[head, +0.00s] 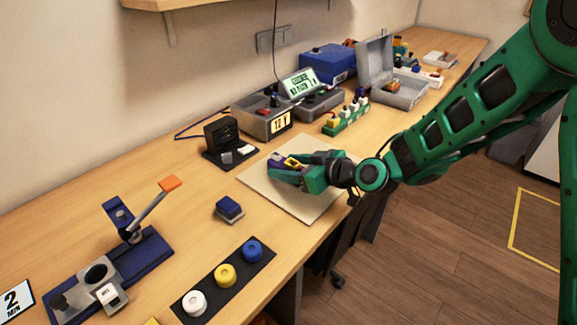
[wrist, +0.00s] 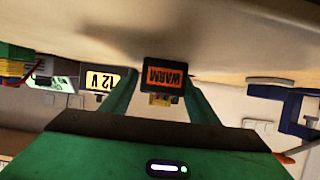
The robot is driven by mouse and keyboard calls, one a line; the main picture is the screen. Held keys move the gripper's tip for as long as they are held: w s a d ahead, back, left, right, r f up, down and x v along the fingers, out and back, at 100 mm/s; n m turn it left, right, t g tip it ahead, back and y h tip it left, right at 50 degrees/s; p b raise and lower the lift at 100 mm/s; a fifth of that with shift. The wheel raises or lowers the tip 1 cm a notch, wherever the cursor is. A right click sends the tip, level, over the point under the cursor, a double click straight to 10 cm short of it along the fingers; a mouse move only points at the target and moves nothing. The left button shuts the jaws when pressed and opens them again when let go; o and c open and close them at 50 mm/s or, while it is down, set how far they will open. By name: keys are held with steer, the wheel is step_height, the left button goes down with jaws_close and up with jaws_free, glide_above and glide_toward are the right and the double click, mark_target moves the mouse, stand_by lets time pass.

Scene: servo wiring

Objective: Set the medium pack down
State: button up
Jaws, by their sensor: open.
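My gripper (head: 288,167) is low over the cream mat (head: 305,204), its green fingers apart. Between them is a small dark pack (head: 275,159) with a yellow part, partly hidden by the fingers in the head view. In the wrist view the same pack shows an upside-down orange "WARM" label (wrist: 163,76) and a yellow connector, with a finger of my gripper (wrist: 162,98) on each side. The pack appears to be on or very near the mat; contact with the fingers cannot be told. Which pack is the medium one is not marked.
A blue block (head: 229,208) lies left of the mat. A black stand (head: 228,145), the 12 V unit (head: 268,118) and a green strip (head: 346,120) stand behind. A button panel (head: 225,276) and a blue lever fixture (head: 125,260) are in front. Bare table lies around the block.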

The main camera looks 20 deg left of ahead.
steer(key=v, duration=1.2)
steer(key=shift+s, duration=0.1)
steer(key=d+f+m+h, duration=0.1)
steer(key=d+m+h, duration=0.3)
steer(key=d, duration=1.1)
steer(key=d+f+m+h, duration=0.2)
steer(key=d+m+h, duration=0.15)
steer(key=d, duration=1.15)
steer(key=s+d+r+m+g+h, duration=0.15)
steer(key=s+d+m+h, duration=0.3)
steer(key=s+d, duration=0.55)
steer(key=s+d+r+m+g, duration=0.2)
steer(key=s+d+m+g, duration=0.1)
steer(key=s+d+m, duration=0.4)
steer(key=s+d, duration=0.3)
steer(key=s, duration=0.3)
steer(key=shift+s+m+g, duration=0.35)
steer(key=shift+m, duration=0.05)
steer(key=shift+r, duration=0.15)
